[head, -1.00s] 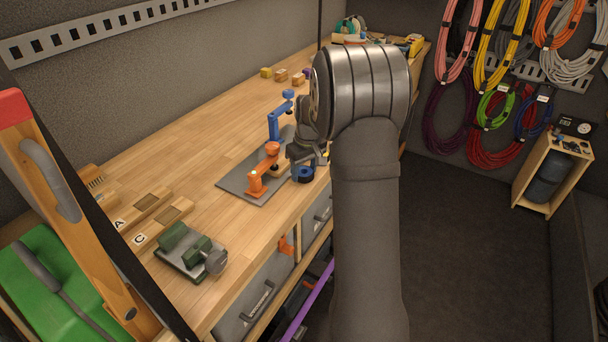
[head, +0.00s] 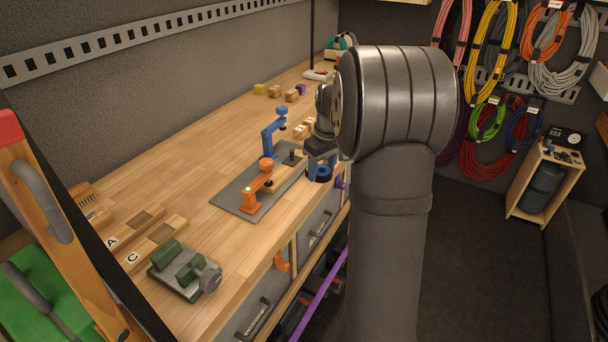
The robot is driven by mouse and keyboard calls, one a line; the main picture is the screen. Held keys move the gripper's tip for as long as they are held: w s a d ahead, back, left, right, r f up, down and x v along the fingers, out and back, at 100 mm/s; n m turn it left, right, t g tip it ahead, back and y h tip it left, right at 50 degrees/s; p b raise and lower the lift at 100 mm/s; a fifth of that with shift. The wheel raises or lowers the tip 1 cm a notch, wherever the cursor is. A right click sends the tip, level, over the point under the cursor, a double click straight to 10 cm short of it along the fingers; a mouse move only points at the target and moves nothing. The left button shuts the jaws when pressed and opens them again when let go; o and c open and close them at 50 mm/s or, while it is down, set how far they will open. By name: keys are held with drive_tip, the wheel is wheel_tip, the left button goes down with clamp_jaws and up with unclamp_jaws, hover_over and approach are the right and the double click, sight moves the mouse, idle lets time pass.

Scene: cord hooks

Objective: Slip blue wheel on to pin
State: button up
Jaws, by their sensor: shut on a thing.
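The blue wheel (head: 322,174) is a small dark-centred blue ring. It is low at the fingers of my gripper (head: 321,163), which is shut on it at the front edge of the bench. A grey plate (head: 235,197) lies to the left with an orange bracket (head: 258,184) and a blue bracket (head: 274,133) on it. A short dark post (head: 291,156), seemingly the pin, stands near the plate's far right end, left of my gripper. The wheel is apart from the post. My wrist and arm hide the bench beyond them.
A green-and-grey clamp-like block (head: 185,270) and slotted wooden blocks (head: 150,240) lie at the near left. Small wooden blocks (head: 274,91) stand at the back. The bench middle (head: 190,160) is clear. Drawers (head: 318,228) are below the front edge.

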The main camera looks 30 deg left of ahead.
drive_tip(key=d+r, duration=0.2)
drive_tip(key=d, duration=0.2)
wheel_tip(320, 180, up, 3)
hover_over(292, 151)
drive_tip(key=shift+d+f, duration=0.15)
drive_tip(key=shift+f, duration=2.75)
drive_tip(key=shift+f, duration=2.05)
drive_tip(key=o, duration=1.4)
